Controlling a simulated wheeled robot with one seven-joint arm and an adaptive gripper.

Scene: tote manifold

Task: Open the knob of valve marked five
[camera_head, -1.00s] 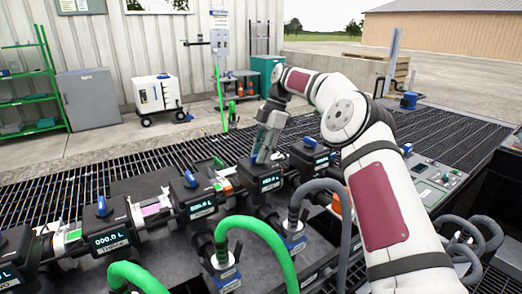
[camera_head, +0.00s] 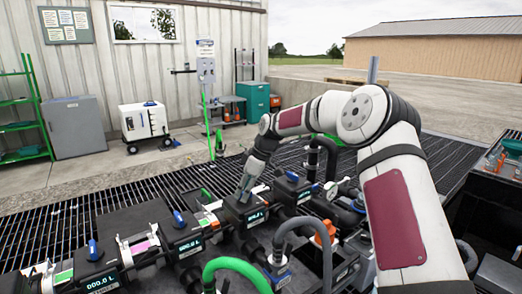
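A row of black valve blocks with small lit displays runs diagonally across the lower part of the head view. My gripper (camera_head: 247,188) points down onto the top of one valve block (camera_head: 246,214), where its fingers hide any knob. Blue knobs show on the neighbouring blocks: one to the right (camera_head: 292,175), one to the left (camera_head: 179,218) and one farther left (camera_head: 94,250). The number markings are too small to read, so I cannot tell which valve is five. The fingertips are too small to show whether they grip anything.
A green hose (camera_head: 240,264) and a grey hose (camera_head: 305,222) arch up in front of the blocks. An orange cap (camera_head: 325,232) and dark pipes stand to the right. Dark floor grating (camera_head: 60,235) lies behind the row. A white wheeled unit (camera_head: 144,122) stands near the wall.

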